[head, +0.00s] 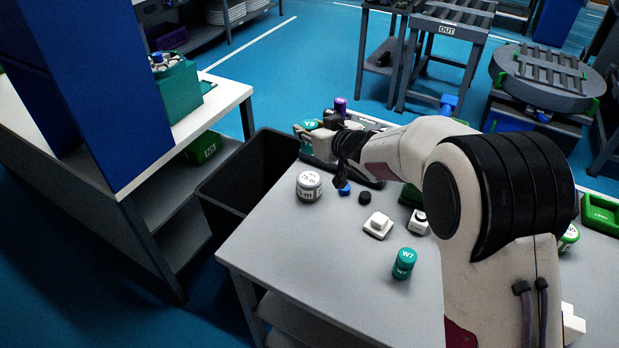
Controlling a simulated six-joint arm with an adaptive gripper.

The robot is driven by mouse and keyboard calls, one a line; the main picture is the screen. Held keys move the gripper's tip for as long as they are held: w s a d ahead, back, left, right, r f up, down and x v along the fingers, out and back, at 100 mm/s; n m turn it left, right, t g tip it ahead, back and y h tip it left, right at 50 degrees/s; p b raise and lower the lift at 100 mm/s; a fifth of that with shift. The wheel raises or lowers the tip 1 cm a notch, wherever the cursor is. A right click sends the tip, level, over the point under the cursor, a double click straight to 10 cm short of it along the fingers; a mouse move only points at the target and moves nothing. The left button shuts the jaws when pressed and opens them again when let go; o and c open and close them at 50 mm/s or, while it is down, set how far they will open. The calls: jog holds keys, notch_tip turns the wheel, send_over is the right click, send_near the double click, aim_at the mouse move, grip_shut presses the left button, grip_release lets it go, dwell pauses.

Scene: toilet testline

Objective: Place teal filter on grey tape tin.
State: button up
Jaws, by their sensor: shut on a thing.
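My gripper (312,137) is at the far left corner of the table, shut on a small teal-green piece with a pale mark on top, which I take as the teal filter (309,124). The fingers hide most of its sides. The grey tape tin (309,187), a short round tin with a pale label, stands upright on the table just nearer than my gripper. Nothing shows on its lid. The held piece is apart from the tin, beyond it in the picture.
A teal cylinder marked W7 (404,263) stands near the table's front. A white block (378,225), a black cap (364,198) and a blue piece (345,188) lie between. A purple-topped item (340,106) stands behind my gripper. A black bin (232,186) adjoins the table's left edge.

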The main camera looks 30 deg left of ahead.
aim_at(310, 149)
dwell(0.4)
jog(key=shift+f, duration=3.15)
jog(key=shift+f, duration=1.85)
jog(key=shift+f, duration=0.15)
jog(key=o, duration=1.1)
jog(key=shift+r, duration=0.2)
jog(key=shift+v, duration=6)
